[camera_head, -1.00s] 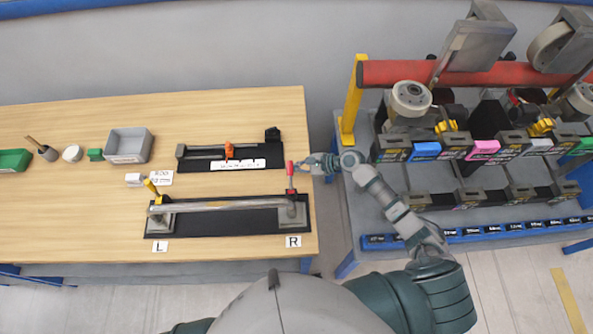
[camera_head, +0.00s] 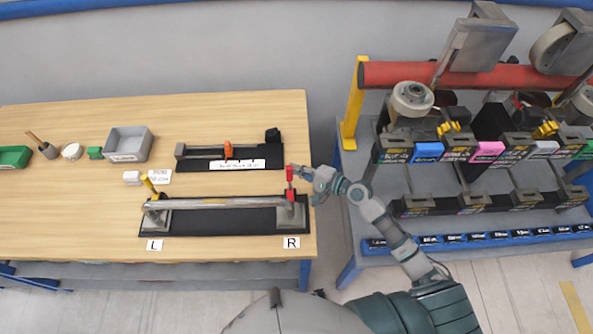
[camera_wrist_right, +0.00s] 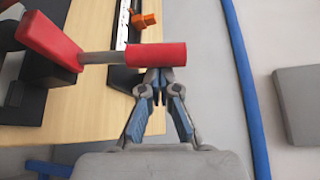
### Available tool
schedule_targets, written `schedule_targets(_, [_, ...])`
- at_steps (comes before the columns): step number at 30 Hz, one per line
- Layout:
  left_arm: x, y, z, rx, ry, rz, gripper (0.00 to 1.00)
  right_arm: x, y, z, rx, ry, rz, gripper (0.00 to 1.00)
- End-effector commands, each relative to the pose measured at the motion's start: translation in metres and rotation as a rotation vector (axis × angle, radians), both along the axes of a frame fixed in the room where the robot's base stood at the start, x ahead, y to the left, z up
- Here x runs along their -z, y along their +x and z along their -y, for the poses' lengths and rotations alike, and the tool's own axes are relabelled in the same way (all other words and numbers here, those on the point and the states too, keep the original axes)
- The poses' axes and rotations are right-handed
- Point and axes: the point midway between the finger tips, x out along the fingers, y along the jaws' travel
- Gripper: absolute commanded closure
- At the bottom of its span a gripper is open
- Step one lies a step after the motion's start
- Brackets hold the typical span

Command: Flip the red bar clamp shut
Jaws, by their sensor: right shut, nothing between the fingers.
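The red bar clamp (camera_head: 290,182) stands at the right end of the black fixture, by the R label, with its red handle sticking up. In the right wrist view its red handle (camera_wrist_right: 48,40) and a red grip (camera_wrist_right: 157,55) on a grey rod show close up. My right gripper (camera_head: 297,170) is shut and empty beside the top of the handle. In the right wrist view its fingertips (camera_wrist_right: 159,74) are together just at the red grip; I cannot tell whether they touch it. A grey bar (camera_head: 220,204) lies across the fixture. My left gripper is not in view.
A yellow-handled clamp (camera_head: 149,185) stands at the fixture's left end, by the L label. A second black fixture with an orange piece (camera_head: 228,149) lies behind. A grey bin (camera_head: 128,144) stands left. A blue-framed rack (camera_head: 350,180) stands right of the table.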

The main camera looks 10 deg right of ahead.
Motion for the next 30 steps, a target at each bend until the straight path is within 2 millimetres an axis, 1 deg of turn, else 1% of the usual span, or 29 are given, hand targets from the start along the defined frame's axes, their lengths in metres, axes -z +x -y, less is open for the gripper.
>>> schedule_targets(1, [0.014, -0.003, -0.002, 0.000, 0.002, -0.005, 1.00, 0.007, -0.004, -0.001, -0.004, -0.006, 0.033, 1.00])
schedule_targets(3, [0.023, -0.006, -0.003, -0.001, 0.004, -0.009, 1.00, 0.005, -0.007, -0.002, -0.004, -0.016, 0.085, 1.00])
schedule_targets(9, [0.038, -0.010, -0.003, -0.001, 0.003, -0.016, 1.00, -0.001, -0.014, -0.003, -0.003, -0.036, 0.178, 1.00])
schedule_targets(13, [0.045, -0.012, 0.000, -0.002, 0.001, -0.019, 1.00, -0.003, -0.017, -0.003, -0.002, -0.043, 0.217, 1.00])
schedule_targets(16, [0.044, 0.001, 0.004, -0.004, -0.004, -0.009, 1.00, -0.004, -0.018, -0.003, -0.002, -0.047, 0.238, 1.00])
schedule_targets(20, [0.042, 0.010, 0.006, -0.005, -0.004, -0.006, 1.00, -0.005, -0.019, -0.004, -0.002, -0.051, 0.253, 1.00])
schedule_targets(30, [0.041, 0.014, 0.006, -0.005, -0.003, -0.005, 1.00, -0.007, -0.020, -0.004, -0.003, -0.052, 0.257, 1.00])
